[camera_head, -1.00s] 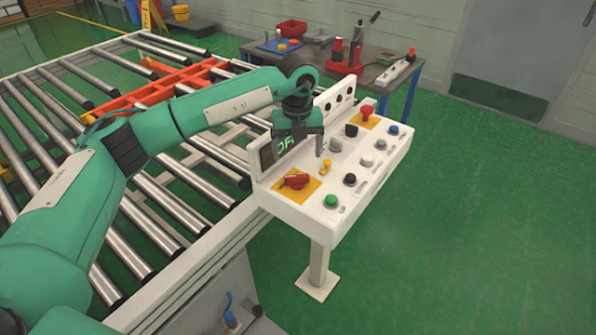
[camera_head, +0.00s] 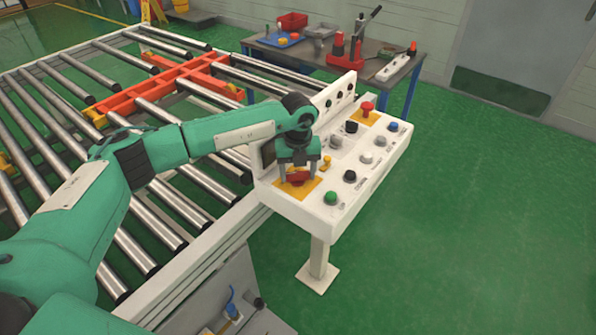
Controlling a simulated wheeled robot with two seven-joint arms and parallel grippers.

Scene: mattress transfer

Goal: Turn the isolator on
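The isolator, a red rotary handle (camera_head: 298,178) on a yellow plate (camera_head: 290,192), sits at the near left of the white control panel (camera_head: 318,213). My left gripper (camera_head: 298,177) points down over it, with one finger on each side of the red handle. The gripper hides much of the handle, so its angle is unclear. I cannot tell whether the fingers touch it. My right gripper is out of view.
A red emergency button (camera_head: 367,108) and several other knobs and buttons, including a green button (camera_head: 330,197), share the panel. A roller conveyor (camera_head: 165,200) lies left. A workbench (camera_head: 340,62) with tools stands behind. Green floor on the right is clear.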

